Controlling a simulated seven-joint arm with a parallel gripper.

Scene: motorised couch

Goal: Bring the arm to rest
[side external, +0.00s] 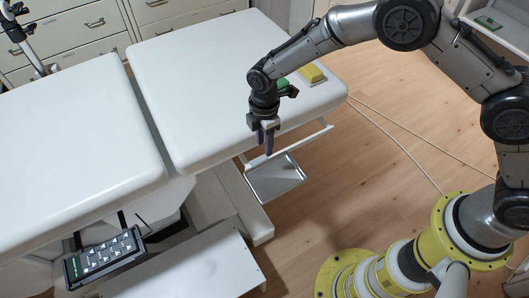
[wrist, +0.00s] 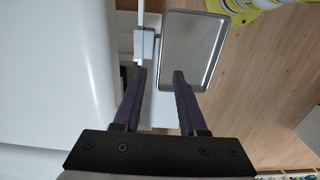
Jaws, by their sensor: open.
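My gripper (side external: 263,139) hangs pointing down near the right front edge of the couch's right-hand section (side external: 200,85). In the wrist view, my gripper (wrist: 160,76) has its two dark purple fingers apart with nothing between them. A metal tray (wrist: 192,48) shows just beyond the fingertips in that view. In the side view the metal tray (side external: 275,178) sits low beside the couch, below my gripper. The arm reaches over from the right, bent at its joints.
A yellow block (side external: 312,73) and a green block lie on the couch top behind my wrist. A rail (side external: 290,145) runs along the couch side. A keypad (side external: 103,253) hangs at the lower left. Drawers stand behind.

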